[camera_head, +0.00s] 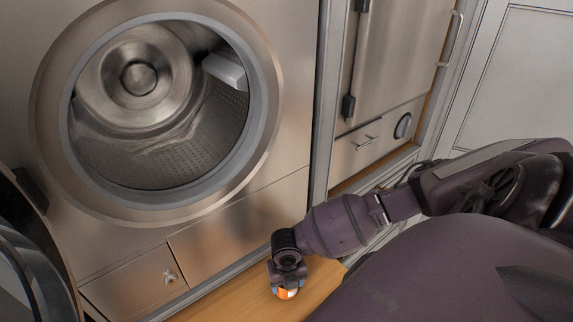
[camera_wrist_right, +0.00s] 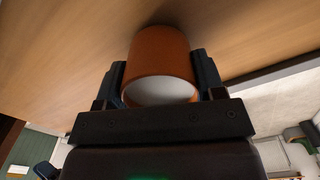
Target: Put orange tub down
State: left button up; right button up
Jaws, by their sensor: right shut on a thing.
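The orange tub (camera_wrist_right: 158,52) sits between the two fingers of my right gripper (camera_wrist_right: 160,80) in the right wrist view. Its pale end faces the camera, and its far end is close to the wooden surface (camera_wrist_right: 60,50); I cannot tell whether it touches. In the head view my right gripper (camera_head: 289,278) points down over the wooden floor (camera_head: 235,303), with a small part of the orange tub (camera_head: 287,293) showing below it. My left gripper is not in view.
A front-loading washer with an open drum (camera_head: 160,100) stands at the left, its door (camera_head: 30,250) swung open at the lower left. A metal cabinet (camera_head: 395,60) stands at the back right. Bare wood lies left of the gripper.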

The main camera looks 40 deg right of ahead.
jog(key=shift+f, duration=0.2)
jog(key=o, duration=1.1)
jog(key=shift+c, duration=0.2)
jog(key=shift+r, duration=0.1)
notch_tip(320, 180, up, 12)
jog(key=w+a+f+m+t+y, duration=0.1)
jog(key=a+f+m+t+y, duration=0.2)
jog(key=a+m+t+y, duration=0.75)
jog(key=s+d+f+m+h, duration=0.1)
jog(key=s+d+m+h, duration=0.1)
jog(key=m, duration=0.4)
jog(key=s+d+f+m+t+h, duration=0.1)
jog(key=s+d+m+h, duration=0.1)
jog(key=m+h, duration=0.3)
jog(key=s+d+f+m+h, duration=0.1)
jog(key=s+d+m+h, duration=0.1)
jog(key=m, duration=0.5)
jog(key=shift+s+m+h, duration=0.35)
jog(key=shift+h, duration=0.5)
